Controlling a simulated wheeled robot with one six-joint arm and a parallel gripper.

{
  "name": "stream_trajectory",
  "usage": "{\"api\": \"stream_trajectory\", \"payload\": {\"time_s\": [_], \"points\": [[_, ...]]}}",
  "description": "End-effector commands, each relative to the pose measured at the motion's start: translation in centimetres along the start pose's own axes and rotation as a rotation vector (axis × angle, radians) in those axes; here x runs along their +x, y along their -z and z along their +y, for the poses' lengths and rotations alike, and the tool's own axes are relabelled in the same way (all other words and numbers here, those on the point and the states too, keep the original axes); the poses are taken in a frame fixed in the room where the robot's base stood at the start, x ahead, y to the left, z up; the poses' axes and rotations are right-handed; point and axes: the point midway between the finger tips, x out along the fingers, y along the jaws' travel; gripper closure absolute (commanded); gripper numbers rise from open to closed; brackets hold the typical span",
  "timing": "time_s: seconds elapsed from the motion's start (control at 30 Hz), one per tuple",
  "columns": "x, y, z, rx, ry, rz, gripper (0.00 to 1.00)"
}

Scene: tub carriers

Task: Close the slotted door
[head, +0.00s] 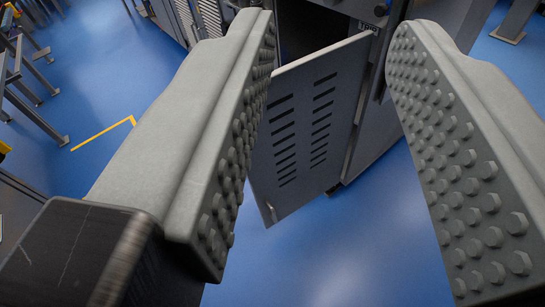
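The slotted door (303,130) is a grey panel with two columns of dark slots. It stands swung open from a dark grey cabinet (385,125), with its hinge side at the right and its free edge toward the left. A small latch or handle (271,210) shows near its lower free corner. My gripper (328,45) is open and empty, its two studded grey fingers wide apart. The door shows between and beyond the fingers, and I see no contact. The left finger hides part of the door's free edge.
The dark cabinet opening (310,30) shows above the door. Metal frames (30,85) stand at the left, and other grey cabinets (195,15) at the back. A yellow line (105,132) marks the blue floor (335,250), which is clear below the door.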

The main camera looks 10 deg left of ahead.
Motion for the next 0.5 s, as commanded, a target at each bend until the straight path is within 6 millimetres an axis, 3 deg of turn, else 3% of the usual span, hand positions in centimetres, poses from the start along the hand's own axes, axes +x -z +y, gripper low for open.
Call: {"api": "stream_trajectory", "payload": {"time_s": [0.03,0.17,0.5], "points": [[1.0,-0.8,0.1,0.058,-0.002,-0.031,0.76],[4.2,-3.8,0.2,0.298,-0.017,-0.14,1.0],[11.8,-13.1,-0.2,1.024,-0.163,-0.437,1.0]]}}
